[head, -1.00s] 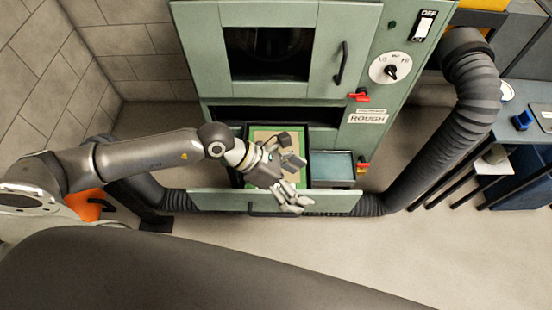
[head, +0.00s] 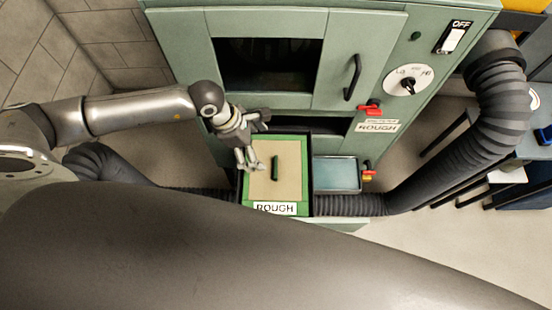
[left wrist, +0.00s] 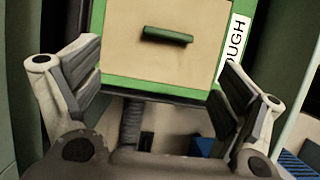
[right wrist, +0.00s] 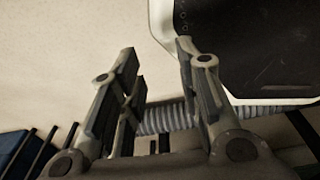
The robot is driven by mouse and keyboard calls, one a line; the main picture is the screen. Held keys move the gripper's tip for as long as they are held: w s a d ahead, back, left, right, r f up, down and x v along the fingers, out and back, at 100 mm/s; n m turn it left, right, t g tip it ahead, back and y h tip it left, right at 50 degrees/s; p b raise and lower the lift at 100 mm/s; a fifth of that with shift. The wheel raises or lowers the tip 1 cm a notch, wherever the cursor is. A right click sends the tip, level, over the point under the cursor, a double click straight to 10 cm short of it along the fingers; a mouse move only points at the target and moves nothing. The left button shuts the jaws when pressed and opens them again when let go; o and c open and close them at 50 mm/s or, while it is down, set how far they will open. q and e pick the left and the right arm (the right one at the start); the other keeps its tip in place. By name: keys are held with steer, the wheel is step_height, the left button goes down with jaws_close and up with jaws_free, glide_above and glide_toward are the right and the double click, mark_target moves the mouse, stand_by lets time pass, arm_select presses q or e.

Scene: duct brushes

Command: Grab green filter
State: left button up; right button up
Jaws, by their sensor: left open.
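The green filter (head: 290,180) has a green frame, a beige face, a dark green bar handle (head: 275,167) and a ROUGH label. It sits in the pulled-out drawer at the foot of the green machine. My left gripper (head: 258,143) is open and empty at the filter's upper left edge, apart from the handle. In the left wrist view the filter (left wrist: 205,60) and its handle (left wrist: 167,36) lie ahead, beyond the spread fingers (left wrist: 160,78). My right gripper (right wrist: 158,75) is open and empty, with floor and a grey hose beyond it; it is not in the head view.
A tray with a bluish panel (head: 335,173) is right of the filter. The green machine (head: 180,55) stands behind, with a red latch (head: 369,107). A thick black duct (head: 450,150) runs down its right side. My own dark body covers the lower head view.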

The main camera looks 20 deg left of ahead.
mark_target(275, 167)
arm_select(q)
steer(key=x, duration=0.3)
steer(key=s+x, duration=0.1)
steer(key=shift+w+d+f, duration=0.1)
steer(key=shift+d+f, duration=0.05)
steer(key=shift+d, duration=0.2)
steer(key=shift+d+f, duration=0.1)
steer(key=shift+f, duration=0.15)
steer(key=x, duration=0.2)
steer(key=p+x, duration=0.1)
steer(key=x, duration=0.1)
steer(key=shift+d, duration=0.35)
steer(key=shift+d+f, duration=0.1)
steer(key=shift+f, duration=0.35)
steer(key=c, duration=1.3)
arm_select(e)
steer(key=shift+s+d+r, duration=0.2)
steer(key=shift+s+r, duration=0.3)
steer(key=shift+s, duration=0.25)
